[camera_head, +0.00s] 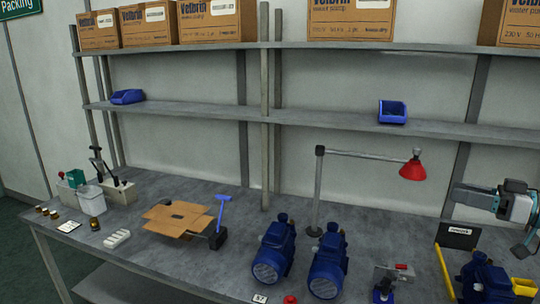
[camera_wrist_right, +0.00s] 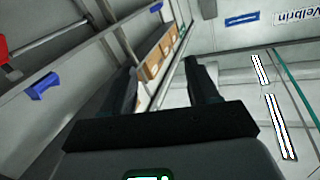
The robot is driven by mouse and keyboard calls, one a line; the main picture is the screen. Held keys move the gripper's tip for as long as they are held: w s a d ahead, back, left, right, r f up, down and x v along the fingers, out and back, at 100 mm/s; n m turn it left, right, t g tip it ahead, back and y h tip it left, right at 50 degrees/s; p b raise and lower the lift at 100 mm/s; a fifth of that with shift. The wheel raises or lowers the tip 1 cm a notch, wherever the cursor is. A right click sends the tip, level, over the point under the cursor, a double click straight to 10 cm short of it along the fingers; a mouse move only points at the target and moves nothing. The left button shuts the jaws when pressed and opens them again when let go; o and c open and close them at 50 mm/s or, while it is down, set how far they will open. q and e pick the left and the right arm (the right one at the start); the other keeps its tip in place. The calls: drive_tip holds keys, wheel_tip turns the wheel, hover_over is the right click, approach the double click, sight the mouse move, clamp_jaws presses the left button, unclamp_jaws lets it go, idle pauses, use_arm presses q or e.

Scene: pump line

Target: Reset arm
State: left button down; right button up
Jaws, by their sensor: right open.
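My right gripper (camera_head: 466,195) is at the right edge of the head view, raised above the bench and pointing left. Its two dark fingers are apart with nothing between them in the right wrist view (camera_wrist_right: 162,75). Part of my right arm is cut off by the frame edge. My left gripper is not in view.
Below my right gripper stand a small dark sign (camera_head: 458,234) and a blue pump (camera_head: 484,280) with yellow parts. Two blue pumps (camera_head: 274,250) (camera_head: 328,262), a red lamp (camera_head: 413,171) and a flattened carton (camera_head: 178,218) are on the bench. Shelves (camera_head: 190,110) with cartons (camera_head: 218,22) rise behind.

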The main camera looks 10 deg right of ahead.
drive_tip(key=w+a+f+m+g+h+b, duration=0.1)
drive_tip(key=w+a+f+m+h, duration=0.15)
drive_tip(key=f, duration=0.85)
drive_tip(key=w+a+f+m+g+h+b, duration=0.1)
drive_tip(key=w+a+f+m, duration=0.25)
drive_tip(key=f, duration=0.65)
drive_tip(key=w+a+f+m+g+h+b, duration=0.1)
drive_tip(key=w+a+f+m+g, duration=0.15)
drive_tip(key=f, duration=0.85)
drive_tip(key=s+a+f+m+g+h+b, duration=0.1)
drive_tip(key=s+a+f, duration=0.2)
drive_tip(key=f, duration=0.4)
drive_tip(key=s+a+f+m+g+h, duration=0.1)
drive_tip(key=s+a+f, duration=0.25)
drive_tip(key=f, duration=0.25)
drive_tip(key=s+a+f+m+g+b, duration=0.1)
drive_tip(key=s+a+f+g, duration=0.15)
drive_tip(key=f, duration=0.45)
drive_tip(key=s+a+f+n+g+b, duration=0.1)
drive_tip(key=s+a+f, duration=0.3)
drive_tip(key=s, duration=0.4)
drive_tip(key=s+a+f+g+h+b, duration=0.1)
drive_tip(key=s+a+f, duration=0.4)
drive_tip(key=s+a, duration=0.2)
drive_tip(key=s+a+f+n+g+h+b, duration=0.1)
drive_tip(key=s+a+f, duration=0.3)
drive_tip(key=s, duration=0.7)
drive_tip(key=shift+a+f+n+b, duration=0.15)
drive_tip(key=shift+a+n+b, duration=0.35)
drive_tip(key=shift+a, duration=0.55)
